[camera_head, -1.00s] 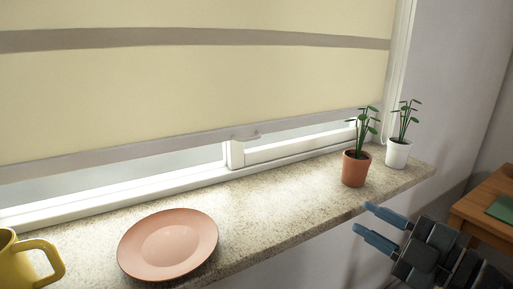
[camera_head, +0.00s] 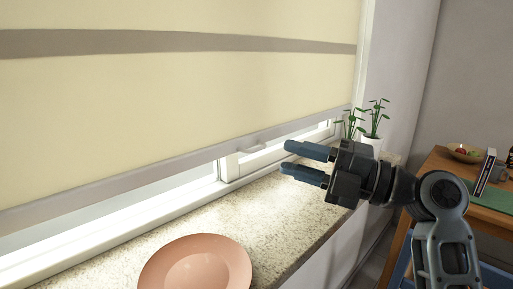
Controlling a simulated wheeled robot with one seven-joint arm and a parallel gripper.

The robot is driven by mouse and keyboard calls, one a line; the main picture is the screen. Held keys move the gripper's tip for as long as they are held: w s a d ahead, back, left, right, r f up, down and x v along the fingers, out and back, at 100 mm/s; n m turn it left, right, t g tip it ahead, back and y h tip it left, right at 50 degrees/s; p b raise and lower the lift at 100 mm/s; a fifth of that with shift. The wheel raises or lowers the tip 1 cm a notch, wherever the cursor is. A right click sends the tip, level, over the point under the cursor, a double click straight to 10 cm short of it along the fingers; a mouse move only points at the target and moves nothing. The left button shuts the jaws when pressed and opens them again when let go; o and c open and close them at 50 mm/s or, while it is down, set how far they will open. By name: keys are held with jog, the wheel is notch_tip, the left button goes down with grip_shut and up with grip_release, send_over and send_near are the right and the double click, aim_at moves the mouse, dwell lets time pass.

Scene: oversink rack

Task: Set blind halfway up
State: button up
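The blind (camera_head: 180,110) is cream with a grey-brown band across it. It hangs down over most of the window, and a narrow strip of window shows below its grey bottom bar (camera_head: 120,186). My gripper (camera_head: 288,158) is open and empty.
A pink plate (camera_head: 196,268) lies on the speckled sill (camera_head: 262,212) below the blind. Potted plants (camera_head: 372,140) stand at the sill's right end, partly hidden behind my gripper. A wooden table (camera_head: 432,160) with a bowl (camera_head: 465,153) stands at the right.

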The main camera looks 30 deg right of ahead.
jog(key=p+x, duration=0.1)
jog(key=x, duration=0.5)
jog(key=shift+s, duration=0.1)
grip_shut()
dwell(1.3)
